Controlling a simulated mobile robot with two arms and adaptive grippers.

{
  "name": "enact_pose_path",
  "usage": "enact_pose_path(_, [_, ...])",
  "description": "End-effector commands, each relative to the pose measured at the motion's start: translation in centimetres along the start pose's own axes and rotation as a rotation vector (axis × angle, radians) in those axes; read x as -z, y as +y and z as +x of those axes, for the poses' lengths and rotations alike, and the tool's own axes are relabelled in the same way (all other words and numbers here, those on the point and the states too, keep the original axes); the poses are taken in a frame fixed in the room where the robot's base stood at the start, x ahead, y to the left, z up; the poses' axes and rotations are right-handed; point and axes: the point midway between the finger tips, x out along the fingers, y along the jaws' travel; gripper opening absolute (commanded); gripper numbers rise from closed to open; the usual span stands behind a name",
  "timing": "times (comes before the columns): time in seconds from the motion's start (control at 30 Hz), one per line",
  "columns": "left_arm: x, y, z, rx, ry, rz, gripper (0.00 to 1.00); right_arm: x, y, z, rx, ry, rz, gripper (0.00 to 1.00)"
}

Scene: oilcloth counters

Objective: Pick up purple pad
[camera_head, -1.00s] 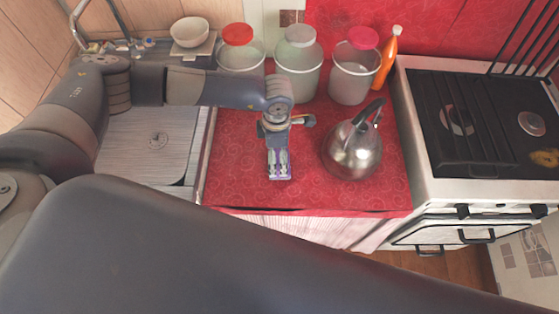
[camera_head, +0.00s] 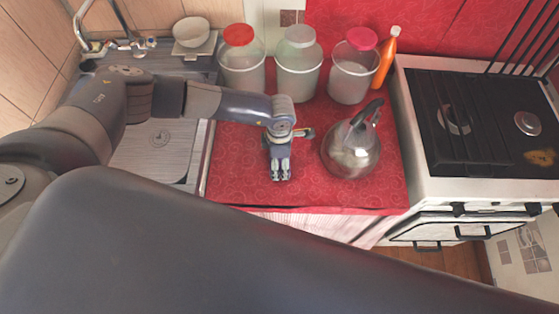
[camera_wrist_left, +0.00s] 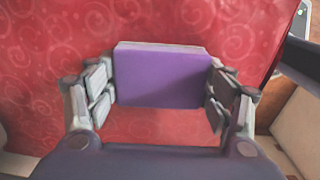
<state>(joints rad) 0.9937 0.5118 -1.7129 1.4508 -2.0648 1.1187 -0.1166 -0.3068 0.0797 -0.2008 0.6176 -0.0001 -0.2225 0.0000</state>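The purple pad (camera_wrist_left: 160,77) is a flat rectangular block. In the left wrist view it lies between the two fingers of my left gripper (camera_wrist_left: 160,95), one at each side, with almost no gap to either edge. The frames do not show clearly whether the fingers press on it. In the head view my left gripper (camera_head: 280,175) points down at the red counter, left of the kettle, and I cannot make out the pad behind the fingers. I cannot tell whether the pad rests on the counter. My right gripper is not in view.
A metal kettle (camera_head: 351,153) stands close on the right. Several lidded jars (camera_head: 298,75) and an orange bottle (camera_head: 385,60) line the back. The stove (camera_head: 475,120) is to the right, the sink (camera_head: 155,150) to the left. The red counter (camera_head: 236,185) is bare in front.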

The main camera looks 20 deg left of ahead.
Motion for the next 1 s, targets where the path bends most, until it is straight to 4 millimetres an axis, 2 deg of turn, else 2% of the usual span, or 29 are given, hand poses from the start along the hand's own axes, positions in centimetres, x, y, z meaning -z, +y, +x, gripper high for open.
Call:
enact_pose_path(0.47, [0.0,0.0,-0.2,0.0,-0.002,0.0,0.64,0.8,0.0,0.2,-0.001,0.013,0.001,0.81])
enact_pose_path(0.67, [0.0,0.1,-1.5,-0.002,-0.003,0.0,0.63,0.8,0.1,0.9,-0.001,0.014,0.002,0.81])
enact_pose_path(0.8, [0.0,0.1,-3.2,-0.003,-0.003,0.0,0.63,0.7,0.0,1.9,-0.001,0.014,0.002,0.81])
enact_pose_path(1.0, [-2.1,-4.2,-3.4,0.002,-0.004,0.008,0.63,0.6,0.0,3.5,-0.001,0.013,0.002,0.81])
